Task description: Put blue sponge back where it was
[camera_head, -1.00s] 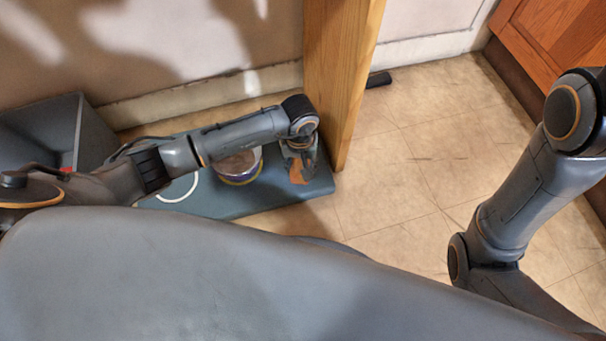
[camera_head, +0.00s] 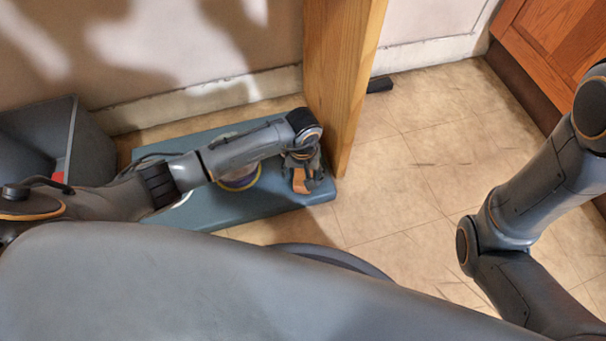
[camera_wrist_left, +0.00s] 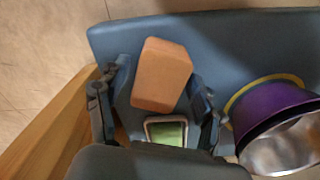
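No blue sponge can be made out in either view. My left gripper (camera_wrist_left: 155,100) points down over a blue-grey slab (camera_wrist_left: 110,35). Its two fingers stand apart, with clear gaps beside an orange-brown block (camera_wrist_left: 162,75) that appears between them in the left wrist view. A small green rectangle with a pale rim (camera_wrist_left: 167,132) shows nearer the palm; I cannot tell what it is. In the head view the left gripper (camera_head: 303,180) is over the right end of the slab (camera_head: 245,205), close to the wooden post. My right arm is at the right, its gripper out of view.
A purple bowl with a metallic inside (camera_wrist_left: 270,110) is beside the left gripper. A wooden post (camera_head: 340,80) stands close on its other side. A grey bin (camera_head: 40,120) is at the left. A dark object (camera_head: 380,84) lies behind the post. Tiled floor (camera_head: 420,150) is clear.

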